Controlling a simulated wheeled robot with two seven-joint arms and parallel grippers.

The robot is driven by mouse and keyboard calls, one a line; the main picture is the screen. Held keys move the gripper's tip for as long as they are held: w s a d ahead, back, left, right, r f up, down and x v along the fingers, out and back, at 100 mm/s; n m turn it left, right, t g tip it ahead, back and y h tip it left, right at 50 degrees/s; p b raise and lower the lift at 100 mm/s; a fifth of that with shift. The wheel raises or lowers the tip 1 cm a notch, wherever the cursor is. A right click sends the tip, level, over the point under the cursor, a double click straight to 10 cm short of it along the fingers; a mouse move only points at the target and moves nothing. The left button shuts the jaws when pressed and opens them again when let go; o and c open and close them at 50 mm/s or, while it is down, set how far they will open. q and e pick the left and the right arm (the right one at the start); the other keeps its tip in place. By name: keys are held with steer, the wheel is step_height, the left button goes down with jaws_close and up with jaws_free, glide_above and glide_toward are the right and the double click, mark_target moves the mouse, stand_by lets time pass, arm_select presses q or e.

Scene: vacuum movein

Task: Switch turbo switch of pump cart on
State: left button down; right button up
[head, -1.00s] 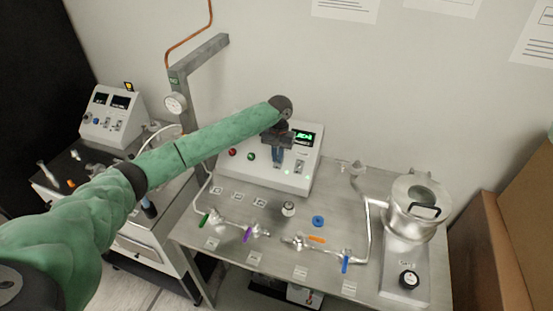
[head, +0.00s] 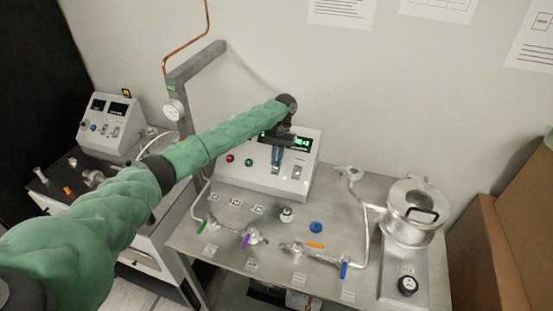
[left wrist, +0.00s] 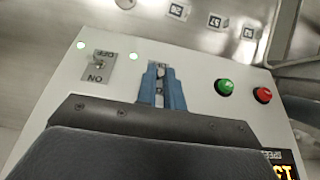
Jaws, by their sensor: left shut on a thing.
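A grey control box (head: 240,172) stands at the back of the steel table, with a green display, a red and a green button, and two toggle switches. My left gripper (head: 277,158) reaches its front panel. In the left wrist view the blue fingers (left wrist: 161,92) are shut on one toggle switch (left wrist: 159,99), which they largely hide. The other switch (left wrist: 99,66), labelled OFF and ON, stands free beside it. A small light (left wrist: 133,56) glows near the gripped switch. Its label is mostly covered, so I cannot read which switch it is. My right gripper is not in view.
A second control box (head: 110,125) stands on a cart at the left. Valves with coloured handles (head: 245,240) and a steel chamber (head: 415,210) are on the table (head: 215,262). Cardboard boxes (head: 490,250) stand at the right. A grey post (head: 185,95) with a gauge rises behind my arm.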

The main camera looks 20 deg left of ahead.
arm_select(q)
steer(key=shift+r, duration=0.1)
steer(key=c, duration=1.5)
jaws_free()
steer(key=shift+w, duration=0.1)
steer(key=shift+c, duration=0.2)
steer(key=b+v, duration=0.2)
steer(key=v, duration=0.4)
steer(key=shift+w, duration=0.1)
steer(key=shift+w+r+b, duration=0.3)
steer(key=shift+r, duration=0.4)
